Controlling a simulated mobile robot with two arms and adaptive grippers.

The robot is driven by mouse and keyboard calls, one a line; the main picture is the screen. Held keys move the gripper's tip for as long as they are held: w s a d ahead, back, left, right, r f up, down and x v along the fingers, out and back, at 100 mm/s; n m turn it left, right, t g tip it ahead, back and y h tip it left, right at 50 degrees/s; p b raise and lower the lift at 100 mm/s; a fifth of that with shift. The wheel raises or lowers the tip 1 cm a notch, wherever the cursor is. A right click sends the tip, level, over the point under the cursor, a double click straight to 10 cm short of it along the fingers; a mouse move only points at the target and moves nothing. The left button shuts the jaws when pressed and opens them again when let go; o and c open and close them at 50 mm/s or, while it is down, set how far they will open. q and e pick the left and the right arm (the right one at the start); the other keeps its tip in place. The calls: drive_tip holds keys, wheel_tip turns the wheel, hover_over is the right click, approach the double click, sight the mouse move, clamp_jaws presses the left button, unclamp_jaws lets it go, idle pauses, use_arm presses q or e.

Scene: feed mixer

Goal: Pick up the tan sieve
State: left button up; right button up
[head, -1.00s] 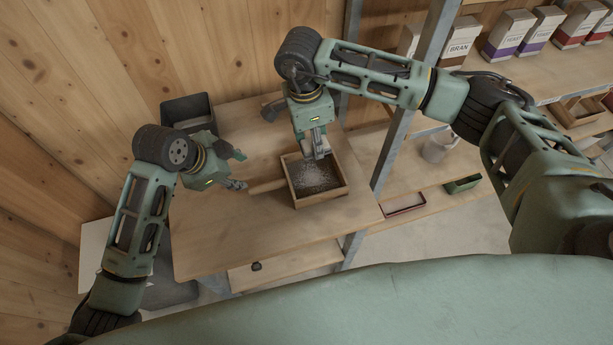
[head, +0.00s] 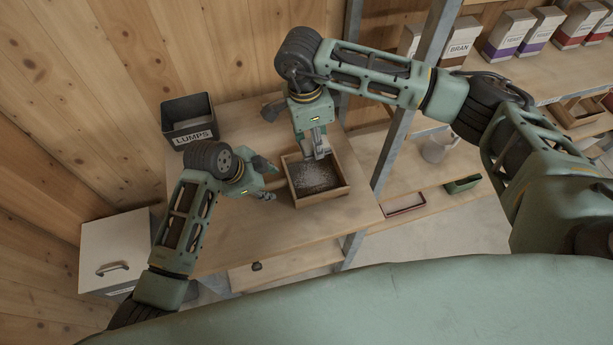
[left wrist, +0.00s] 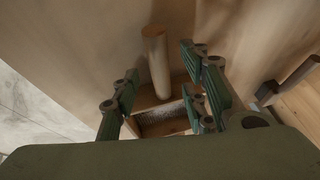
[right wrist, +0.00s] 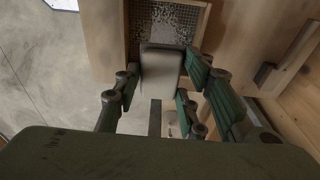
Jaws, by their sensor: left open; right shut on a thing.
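The tan sieve (head: 341,190) is a square wooden frame with grains on a dark mesh, above the table at its right part. Its round wooden handle (left wrist: 157,62) shows in the left wrist view between the fingers of my left gripper (head: 266,180), which is open; I cannot tell if they touch it. In the head view that gripper hides most of the handle. My right gripper (head: 317,143) is at the sieve's far side, shut on a pale grey block-like piece (right wrist: 161,66) that overlaps the frame; I cannot tell whether it is joined to the sieve.
The wooden table (head: 290,236) has clear room in front of the sieve. A black LUMPS bin (head: 188,127) stands at the back left corner. A white lidded box (head: 115,243) is left of the table. A metal post (head: 395,140) rises close to the right, with shelves beyond.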

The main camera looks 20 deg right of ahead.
use_arm(q)
drive_tip(key=shift+x, duration=1)
drive_tip(key=shift+f, duration=0.1)
clamp_jaws()
